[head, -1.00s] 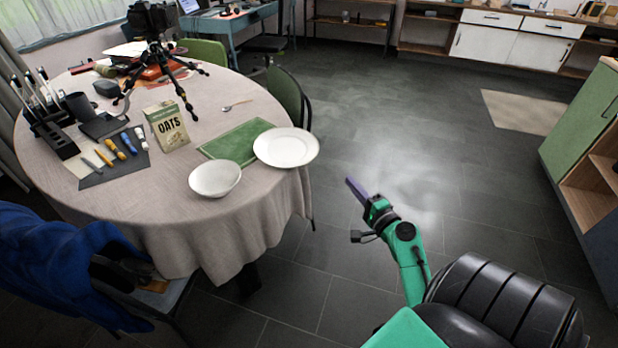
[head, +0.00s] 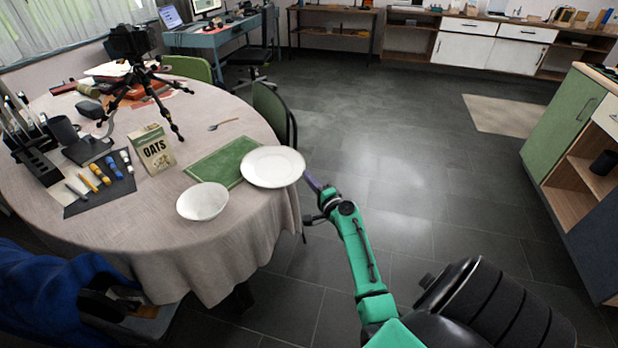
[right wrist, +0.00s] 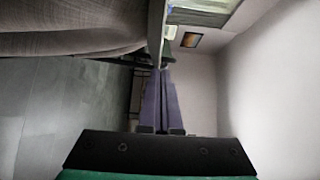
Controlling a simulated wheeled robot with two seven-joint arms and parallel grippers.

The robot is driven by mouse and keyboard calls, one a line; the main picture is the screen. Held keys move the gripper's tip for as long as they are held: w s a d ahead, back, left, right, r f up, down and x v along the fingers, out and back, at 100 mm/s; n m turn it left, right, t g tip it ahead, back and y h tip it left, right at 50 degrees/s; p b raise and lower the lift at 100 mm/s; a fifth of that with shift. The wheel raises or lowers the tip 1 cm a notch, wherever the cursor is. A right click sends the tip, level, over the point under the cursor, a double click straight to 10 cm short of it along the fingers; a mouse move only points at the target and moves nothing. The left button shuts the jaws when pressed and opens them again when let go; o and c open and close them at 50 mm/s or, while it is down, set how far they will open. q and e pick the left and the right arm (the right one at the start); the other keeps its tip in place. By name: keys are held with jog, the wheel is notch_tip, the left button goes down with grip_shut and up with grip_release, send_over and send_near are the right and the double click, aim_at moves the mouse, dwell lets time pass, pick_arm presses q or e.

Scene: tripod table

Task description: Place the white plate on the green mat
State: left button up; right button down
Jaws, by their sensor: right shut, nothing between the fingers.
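The white plate (head: 272,167) lies near the right edge of the round table, partly over the right end of the green mat (head: 222,160). Most of the mat's left part is bare. My right gripper (head: 309,178) is just right of the plate and the table edge, its purple fingers pointing at the plate's rim. My left gripper is not in view.
A white bowl (head: 203,201) stands in front of the mat. An oats box (head: 155,150) stands left of it, and a tripod (head: 140,75) behind. A spoon (head: 222,124) lies behind the mat. A green chair (head: 272,110) is at the table's back right. The floor to the right is open.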

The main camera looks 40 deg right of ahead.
aim_at(276, 175)
jog(key=shift+w, duration=0.1)
jog(key=w+a, duration=0.2)
jog(key=w, duration=0.1)
jog(key=w+a+b, duration=0.1)
jog(key=w+a, duration=0.1)
jog(key=w, duration=0.1)
jog(key=w+a, duration=0.2)
jog(key=shift+w+a, duration=0.1)
jog(key=shift+w, duration=0.3)
